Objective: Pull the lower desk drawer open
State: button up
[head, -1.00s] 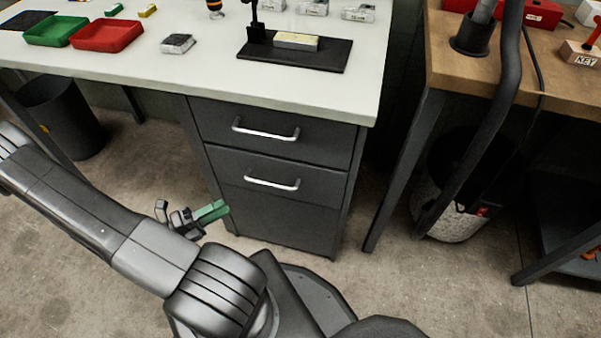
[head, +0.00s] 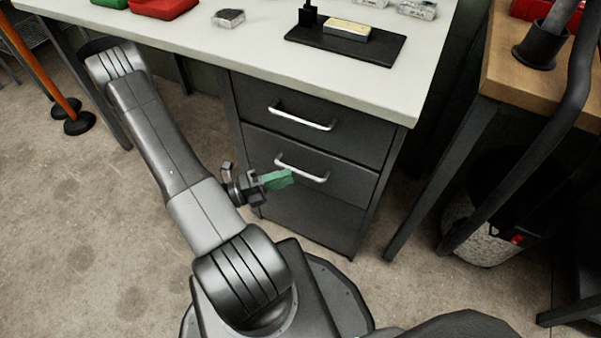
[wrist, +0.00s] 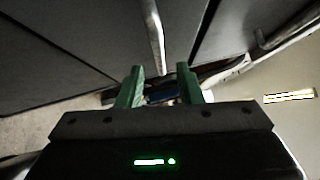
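The desk's lower drawer (head: 345,182) has a dark grey front that looks flush with the cabinet. Its silver bar handle (head: 302,167) runs across the front. My gripper (head: 284,179) has green fingers and overlaps the lower left of this handle in the head view, where contact cannot be told. In the wrist view the two green fingers (wrist: 162,80) stand apart with nothing held. The lower handle (wrist: 155,35) points down toward the gap between the fingertips there. The upper drawer (head: 350,137) is shut, with its own silver handle (head: 302,115).
The pale desk top (head: 260,60) overhangs the drawers and carries a black stand (head: 385,52) and trays. A wooden bench (head: 510,90) with dark legs stands to the right, with a speckled bin (head: 480,232) below. Open concrete floor (head: 90,230) lies to the left.

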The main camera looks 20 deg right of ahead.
aim_at(300, 171)
jog(key=shift+s+d+r+b, duration=0.1)
jog(key=shift+d+r+b, duration=0.15)
jog(key=shift+d, duration=1.05)
jog(key=shift+s+d+r+b, duration=0.1)
jog(key=shift+d+b, duration=0.1)
jog(key=shift+d, duration=1.1)
grip_shut()
